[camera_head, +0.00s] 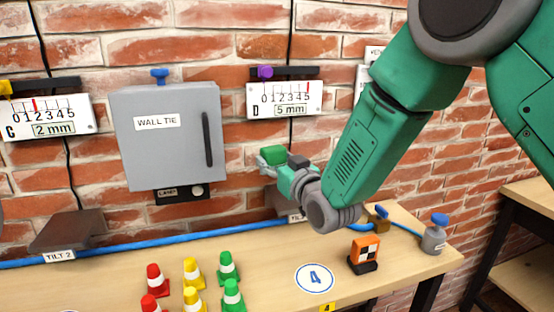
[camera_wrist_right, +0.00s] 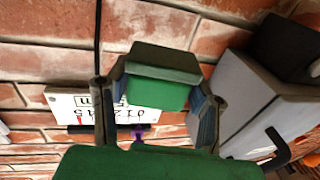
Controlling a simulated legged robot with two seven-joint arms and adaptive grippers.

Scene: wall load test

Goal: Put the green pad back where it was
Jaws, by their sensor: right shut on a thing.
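The green pad, a small block with a dark grey face, shows in the right wrist view (camera_wrist_right: 158,95), between the two fingers of my right gripper (camera_wrist_right: 155,88). My right gripper is shut on it. In the head view the green pad (camera_head: 273,152) and the tip of my right gripper (camera_head: 268,162) are in front of the brick wall, below gauge plate D (camera_head: 284,99) and right of the grey wall box. Whether the pad touches the wall cannot be told. My left gripper is out of view.
The grey WALL TIE box (camera_head: 170,150) with a dark handle stands close left of my right gripper. Below is a wooden bench (camera_head: 270,258) with a blue hose (camera_head: 190,236), several small cones, an orange marker block (camera_head: 364,252) and a grey weight (camera_head: 433,238).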

